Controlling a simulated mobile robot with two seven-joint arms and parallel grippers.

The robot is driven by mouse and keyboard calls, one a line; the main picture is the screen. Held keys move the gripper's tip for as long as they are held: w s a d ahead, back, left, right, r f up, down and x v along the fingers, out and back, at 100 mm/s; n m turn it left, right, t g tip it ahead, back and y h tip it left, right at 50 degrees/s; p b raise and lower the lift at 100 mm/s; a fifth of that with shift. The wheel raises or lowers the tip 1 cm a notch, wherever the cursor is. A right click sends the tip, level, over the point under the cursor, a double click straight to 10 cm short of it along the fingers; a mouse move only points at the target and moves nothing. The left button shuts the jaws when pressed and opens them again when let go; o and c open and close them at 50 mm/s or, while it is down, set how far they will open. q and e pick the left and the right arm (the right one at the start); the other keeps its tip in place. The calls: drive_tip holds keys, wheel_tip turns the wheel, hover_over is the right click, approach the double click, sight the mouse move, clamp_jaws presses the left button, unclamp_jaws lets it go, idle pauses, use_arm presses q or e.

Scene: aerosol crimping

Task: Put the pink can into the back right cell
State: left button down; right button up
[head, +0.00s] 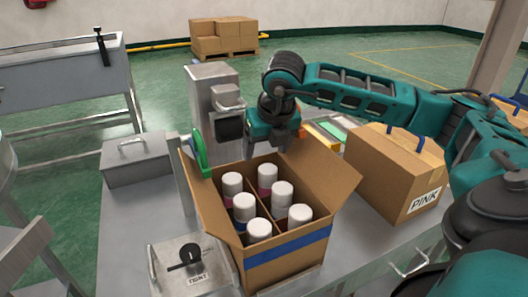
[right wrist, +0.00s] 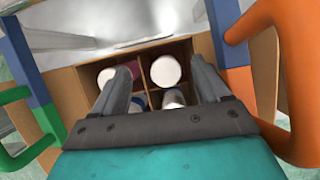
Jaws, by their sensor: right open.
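An open cardboard box (head: 288,258) with dividers holds several white-capped cans in two columns. The pink can (head: 265,177) stands upright in the back right cell, its pink side partly showing below the white cap. My right gripper (head: 284,158) is just above the back of the box, pointing down. In the right wrist view its two fingers (right wrist: 162,84) are apart, with white can tops (right wrist: 165,70) below and between them. The fingers hide parts of the cans, and I cannot tell whether they touch one. My left gripper is not in view.
A closed box (head: 390,185) labelled PINK stands to the right. A metal device (head: 212,95) stands behind the open box. A grey dial unit (head: 188,268) is at the front left, and a metal case (head: 135,160) at the left. A green handle (head: 200,151) rises beside the back left flap.

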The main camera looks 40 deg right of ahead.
drive_tip(key=v, duration=1)
drive_tip(key=shift+r+p, duration=0.3)
drive_tip(key=shift+p, duration=0.05)
drive_tip(key=shift+s, duration=0.1)
